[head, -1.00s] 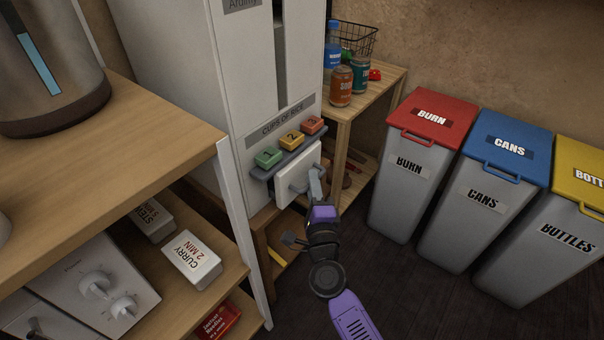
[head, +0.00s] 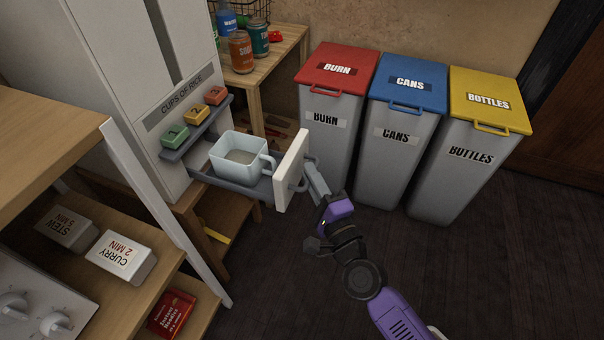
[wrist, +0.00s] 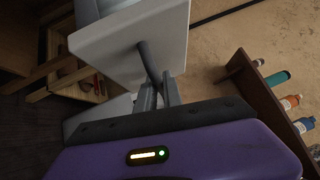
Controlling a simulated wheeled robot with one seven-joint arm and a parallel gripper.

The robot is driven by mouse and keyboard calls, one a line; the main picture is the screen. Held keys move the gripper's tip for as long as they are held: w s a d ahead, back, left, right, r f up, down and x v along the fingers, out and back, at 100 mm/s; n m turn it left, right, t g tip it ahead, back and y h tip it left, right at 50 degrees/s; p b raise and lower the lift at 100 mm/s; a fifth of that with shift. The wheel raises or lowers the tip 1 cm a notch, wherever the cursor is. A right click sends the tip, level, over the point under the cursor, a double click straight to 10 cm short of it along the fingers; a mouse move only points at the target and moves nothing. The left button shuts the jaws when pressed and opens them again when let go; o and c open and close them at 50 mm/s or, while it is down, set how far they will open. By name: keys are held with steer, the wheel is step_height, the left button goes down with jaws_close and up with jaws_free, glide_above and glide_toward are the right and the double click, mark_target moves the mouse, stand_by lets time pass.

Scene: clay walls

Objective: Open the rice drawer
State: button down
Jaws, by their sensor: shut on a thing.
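The rice drawer is pulled well out of the white rice dispenser (head: 135,75). Its white front panel (head: 291,172) faces right, and its grey tray (head: 207,176) shows behind. A pale blue square cup (head: 233,170) with a handle stands in the tray, with something greyish inside. My gripper (head: 312,185) is at the outer face of the panel, shut on the grey drawer handle (head: 300,186). In the wrist view the fingers (wrist: 158,95) close around the grey handle (wrist: 149,62), with the panel (wrist: 130,42) just beyond.
Green, yellow and red buttons (head: 198,116) sit above the drawer. Red, blue and yellow-lidded bins (head: 412,130) stand to the right. A shelf with curry and stew boxes (head: 120,257) is at left. Dark floor (head: 480,270) is clear at lower right.

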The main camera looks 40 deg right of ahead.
steer(key=shift+s+d+f, duration=0.1)
steer(key=shift+s+d, duration=0.05)
steer(key=shift+s, duration=0.15)
steer(key=c, duration=1.5)
jaws_free()
steer(key=shift+v, duration=3.9)
steer(key=shift+n, duration=0.3)
